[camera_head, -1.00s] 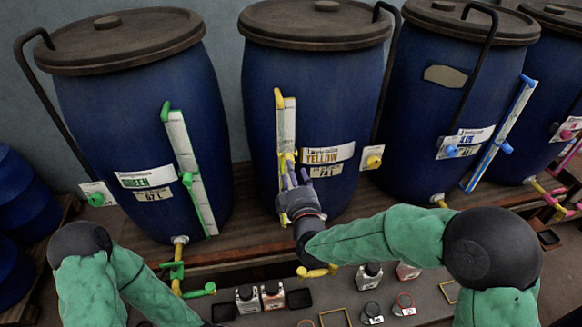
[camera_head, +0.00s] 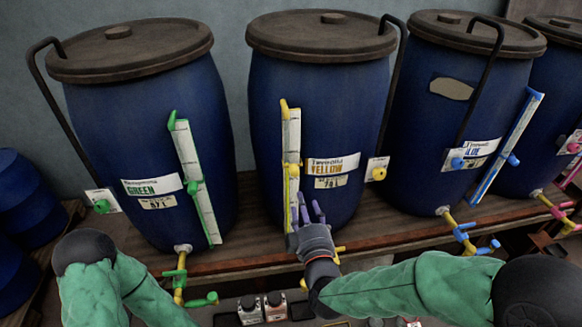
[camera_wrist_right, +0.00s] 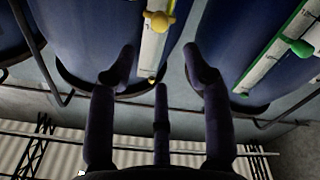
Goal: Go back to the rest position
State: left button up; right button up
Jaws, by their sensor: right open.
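My right gripper (camera_head: 307,212) is in front of the lower part of the yellow vat (camera_head: 275,135), near the foot of its level gauge (camera_head: 291,150). Its purple fingers are spread and empty. In the right wrist view the open fingers (camera_wrist_right: 160,75) point toward the vat, with a yellow gauge knob (camera_wrist_right: 158,22) beyond them. It appears apart from the gauge, though the gap is hard to judge. My left arm (camera_head: 95,280) comes in at the lower left; its gripper is outside the picture.
The green vat (camera_head: 90,130) stands left and the blue vat (camera_head: 400,150) right, on a wooden shelf (camera_head: 240,257). Taps (camera_head: 180,275) stick out below the vats. A blue drum (camera_head: 25,190) is at far left.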

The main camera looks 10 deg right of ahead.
jog(key=s+f+m+g+y, duration=0.25)
jog(key=f+m+g, duration=0.45)
jog(key=f, duration=1.8)
jog(key=s+a+f+m+g, duration=0.1)
jog(key=s+f+m+g, duration=0.1)
jog(key=s+f+g, duration=0.3)
jog(key=s+a+f+m+g+y, duration=0.1)
jog(key=s+f+g, duration=0.4)
jog(key=s+f, duration=0.7)
jog(key=shift+s+a+f+m+g, duration=0.15)
jog(key=shift+s+a+m+g, duration=0.2)
jog(key=shift+m, duration=0.35)
jog(key=shift+y, duration=0.25)
